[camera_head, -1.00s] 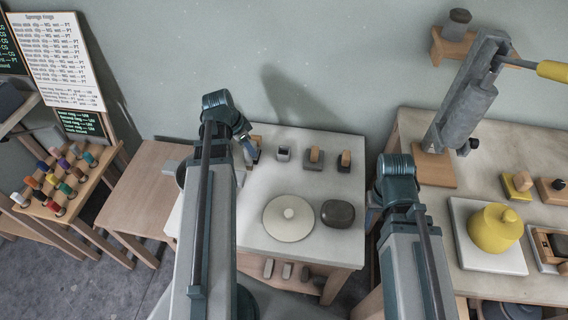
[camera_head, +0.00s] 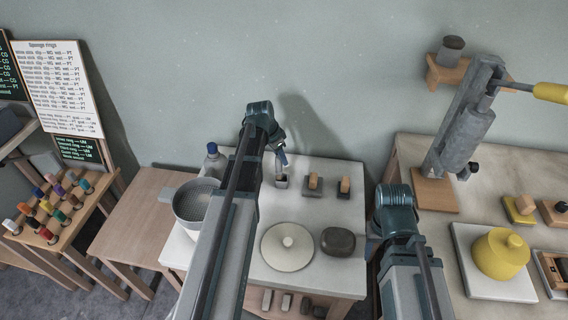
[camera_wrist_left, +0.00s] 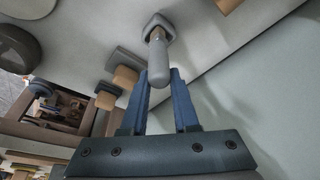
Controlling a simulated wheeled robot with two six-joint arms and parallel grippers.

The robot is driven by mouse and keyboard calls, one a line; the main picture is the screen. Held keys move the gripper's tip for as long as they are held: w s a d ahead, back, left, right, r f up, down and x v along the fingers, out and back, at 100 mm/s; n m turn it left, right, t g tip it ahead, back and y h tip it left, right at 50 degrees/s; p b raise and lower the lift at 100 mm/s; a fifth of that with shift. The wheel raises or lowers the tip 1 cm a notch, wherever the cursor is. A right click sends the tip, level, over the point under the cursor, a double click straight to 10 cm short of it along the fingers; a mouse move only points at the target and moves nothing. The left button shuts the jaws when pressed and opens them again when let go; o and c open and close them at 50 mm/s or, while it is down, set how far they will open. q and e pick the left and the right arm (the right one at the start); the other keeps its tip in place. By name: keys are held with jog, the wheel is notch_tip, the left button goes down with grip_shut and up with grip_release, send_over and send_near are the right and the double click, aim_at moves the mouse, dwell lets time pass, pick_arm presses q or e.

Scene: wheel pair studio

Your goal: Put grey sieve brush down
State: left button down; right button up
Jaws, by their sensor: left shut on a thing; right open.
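My left gripper (camera_head: 280,155) is over the back of the white table (camera_head: 215,262), right above a small grey square cup (camera_head: 281,182). The left wrist view shows its blue fingers (camera_wrist_left: 165,100) around the grey handle of the sieve brush (camera_wrist_left: 158,62). The far end of the brush meets the mouth of the square cup (camera_wrist_left: 154,22); how deep it sits inside I cannot tell. My right gripper is off to the right of the table, with its fingertips mostly hidden behind its own wrist (camera_head: 393,205) in the head view.
A grey sieve pan (camera_head: 196,199) and a blue-capped bottle (camera_head: 212,161) stand left of my left arm. Two wood-topped blocks (camera_head: 314,184) (camera_head: 344,187) stand right of the cup.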

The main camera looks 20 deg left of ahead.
pick_arm(q)
jog(key=b+x, duration=0.3)
jog(key=x, duration=0.1)
jog(key=shift+w+r+b, duration=0.1)
jog(key=shift+b, duration=0.2)
jog(key=c, duration=0.7)
grip_release()
jog(key=p+v, duration=1.1)
jog(key=v, duration=0.1)
